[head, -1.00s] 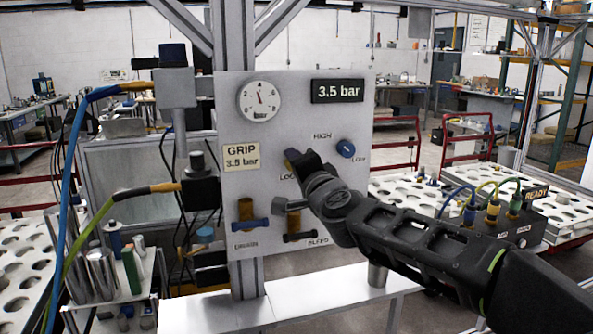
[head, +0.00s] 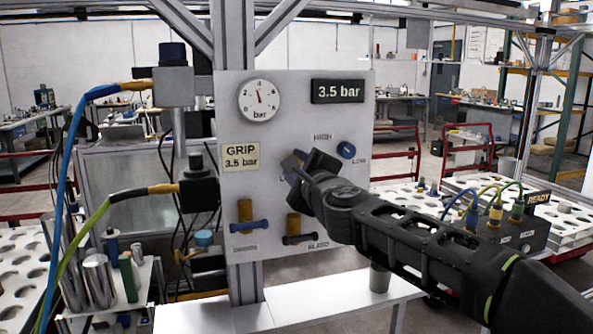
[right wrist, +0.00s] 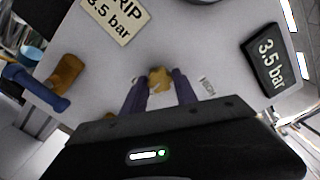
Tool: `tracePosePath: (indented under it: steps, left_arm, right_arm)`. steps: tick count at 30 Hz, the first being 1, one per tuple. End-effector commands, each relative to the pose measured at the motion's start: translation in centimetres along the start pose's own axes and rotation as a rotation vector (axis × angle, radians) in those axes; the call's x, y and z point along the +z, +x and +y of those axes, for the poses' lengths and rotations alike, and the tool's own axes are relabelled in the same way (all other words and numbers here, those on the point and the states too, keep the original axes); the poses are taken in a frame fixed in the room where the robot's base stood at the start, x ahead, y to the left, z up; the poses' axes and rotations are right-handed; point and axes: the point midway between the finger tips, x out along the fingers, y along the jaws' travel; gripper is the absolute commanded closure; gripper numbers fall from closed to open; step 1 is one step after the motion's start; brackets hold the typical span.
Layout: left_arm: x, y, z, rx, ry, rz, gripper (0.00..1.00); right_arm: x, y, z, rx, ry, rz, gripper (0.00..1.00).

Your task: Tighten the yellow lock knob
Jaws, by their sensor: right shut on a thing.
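The yellow lock knob (right wrist: 158,78) sits on the grey panel (head: 225,110) and shows between the two fingers of my right gripper (right wrist: 160,86) in the right wrist view. The fingers are shut on it, one at each side. In the head view my right gripper (head: 294,165) reaches the panel from the right, and its fingers and body hide the knob and most of its label. My left gripper is not in view.
A blue HIGH/LOW knob (head: 346,149) is up and right of my right gripper. A gauge (head: 259,100) and a 3.5 bar display (head: 338,91) are above. Hoses hang at the left.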

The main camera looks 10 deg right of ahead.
Motion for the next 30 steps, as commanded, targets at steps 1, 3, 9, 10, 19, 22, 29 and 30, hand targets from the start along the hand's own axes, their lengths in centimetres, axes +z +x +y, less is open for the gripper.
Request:
tracePosePath:
  steps: [1, 3, 9, 10, 19, 22, 29, 30]
  left_arm:
    - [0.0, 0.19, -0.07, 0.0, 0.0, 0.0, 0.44]
    - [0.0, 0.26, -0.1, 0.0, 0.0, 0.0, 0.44]
    - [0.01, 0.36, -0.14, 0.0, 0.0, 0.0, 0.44]
    - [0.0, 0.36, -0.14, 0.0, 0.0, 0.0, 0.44]
    - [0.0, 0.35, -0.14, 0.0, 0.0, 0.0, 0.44]
    - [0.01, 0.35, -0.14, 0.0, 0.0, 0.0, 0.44]
    - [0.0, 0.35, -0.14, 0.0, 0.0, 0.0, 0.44]
    - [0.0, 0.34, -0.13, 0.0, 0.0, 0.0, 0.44]
  right_arm:
    - [-0.14, 0.04, 0.27, 0.003, 0.023, 0.001, 1.0]
    - [-0.14, 0.05, 0.25, 0.003, 0.053, 0.002, 1.0]
    - [-0.11, 0.05, 0.21, 0.003, 0.097, 0.002, 1.0]
    - [-0.11, 0.05, 0.21, 0.003, 0.1, 0.002, 1.0]
    - [-0.09, 0.05, 0.2, 0.003, 0.104, 0.002, 1.0]
    - [-0.09, 0.05, 0.2, 0.003, 0.104, 0.002, 0.63]
    - [-0.06, 0.03, 0.11, 0.001, 0.103, 0.001, 0.44]
    - [-0.05, 0.02, 0.1, 0.001, 0.102, 0.001, 0.44]
